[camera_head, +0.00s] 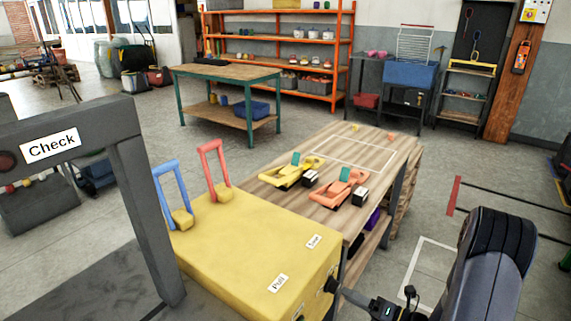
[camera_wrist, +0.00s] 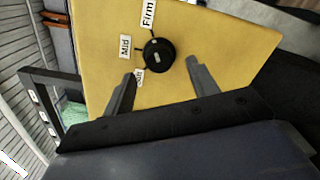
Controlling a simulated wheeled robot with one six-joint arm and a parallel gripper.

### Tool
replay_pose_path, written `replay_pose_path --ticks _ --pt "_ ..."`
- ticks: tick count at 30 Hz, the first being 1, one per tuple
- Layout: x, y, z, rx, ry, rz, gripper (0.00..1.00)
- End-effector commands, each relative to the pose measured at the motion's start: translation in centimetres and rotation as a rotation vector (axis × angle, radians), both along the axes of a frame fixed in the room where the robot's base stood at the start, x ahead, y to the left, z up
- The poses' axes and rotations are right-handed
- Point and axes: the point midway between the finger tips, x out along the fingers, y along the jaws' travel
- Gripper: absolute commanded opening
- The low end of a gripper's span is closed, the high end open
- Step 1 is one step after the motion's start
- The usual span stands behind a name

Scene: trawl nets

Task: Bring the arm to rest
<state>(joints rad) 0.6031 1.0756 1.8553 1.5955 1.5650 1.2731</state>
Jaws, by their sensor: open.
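My arm (camera_head: 487,262) comes in at the lower right of the head view, and my gripper (camera_head: 352,295) reaches left to the side face of a yellow box (camera_head: 250,245). In the wrist view the open jaws of my gripper (camera_wrist: 161,72) show as two dark fingers, apart, with empty space between them. A round black knob (camera_wrist: 159,56) on the yellow face lies just beyond the fingertips. Labels Firm, Mid and a partly covered one surround it. I cannot tell whether a finger touches the knob.
A blue handle (camera_head: 168,190) and a red handle (camera_head: 214,165) stand on the box. A grey frame labelled Check (camera_head: 60,135) rises at left. A wooden table (camera_head: 345,155) behind the box holds yellow and orange tools. Open floor lies to the right.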

Motion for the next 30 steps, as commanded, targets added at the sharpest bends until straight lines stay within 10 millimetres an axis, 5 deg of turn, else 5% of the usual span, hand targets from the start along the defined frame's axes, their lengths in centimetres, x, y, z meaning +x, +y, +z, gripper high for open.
replay_pose_path --ticks 11,30 --pt "2.4 3.4 0.0 0.0 0.0 0.001 0.56" --pt "1.7 2.2 0.0 0.001 -0.001 -0.004 0.56"
